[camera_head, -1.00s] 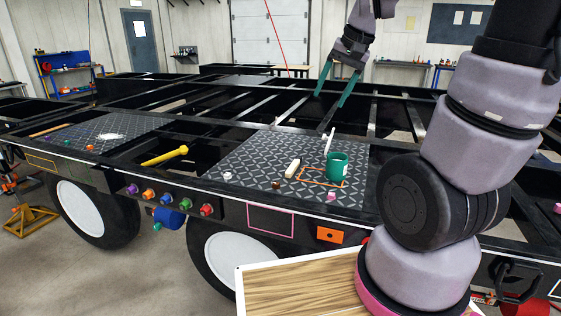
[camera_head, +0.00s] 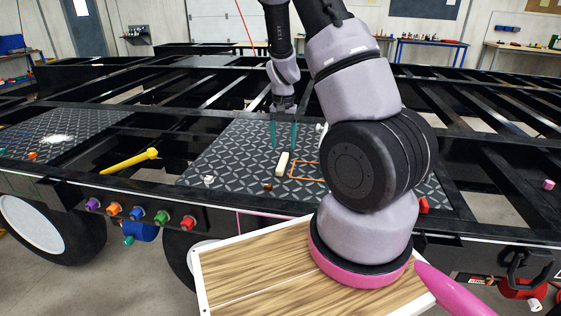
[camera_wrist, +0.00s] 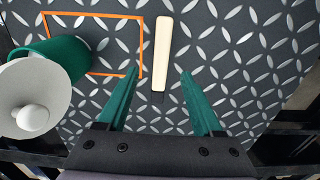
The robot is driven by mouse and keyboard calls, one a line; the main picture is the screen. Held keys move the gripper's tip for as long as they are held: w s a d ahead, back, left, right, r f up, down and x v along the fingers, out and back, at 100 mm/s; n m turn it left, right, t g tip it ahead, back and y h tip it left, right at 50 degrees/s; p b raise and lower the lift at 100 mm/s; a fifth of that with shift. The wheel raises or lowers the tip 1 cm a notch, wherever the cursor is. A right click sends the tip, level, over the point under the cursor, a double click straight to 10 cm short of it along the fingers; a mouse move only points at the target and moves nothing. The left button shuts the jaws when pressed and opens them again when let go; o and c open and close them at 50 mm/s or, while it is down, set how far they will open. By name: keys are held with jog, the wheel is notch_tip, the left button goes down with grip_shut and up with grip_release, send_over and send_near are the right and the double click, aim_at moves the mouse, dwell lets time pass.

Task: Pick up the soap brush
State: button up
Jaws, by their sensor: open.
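A slim cream bar (camera_head: 282,164) lies on the dark diamond plate (camera_head: 215,160); it seems to be the soap brush, though no bristles can be made out. It also shows in the wrist view (camera_wrist: 162,50), with a dark edge along its near end. My gripper (camera_head: 284,146) has its green fingers spread and pointing down, just behind and above the bar. In the wrist view the fingertips (camera_wrist: 159,73) stand either side of the bar's near end, with nothing held. Whether they are at the bar's height I cannot tell.
An orange outline (camera_wrist: 105,73) lies beside the bar. A yellow tool (camera_head: 130,162) lies on the frame, left of the plate.

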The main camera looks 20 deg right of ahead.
aim_at(283, 160)
notch_tip(283, 160, down, 8)
jog(key=shift+a+r, duration=0.1)
jog(key=shift+r, duration=0.15)
grip_shut()
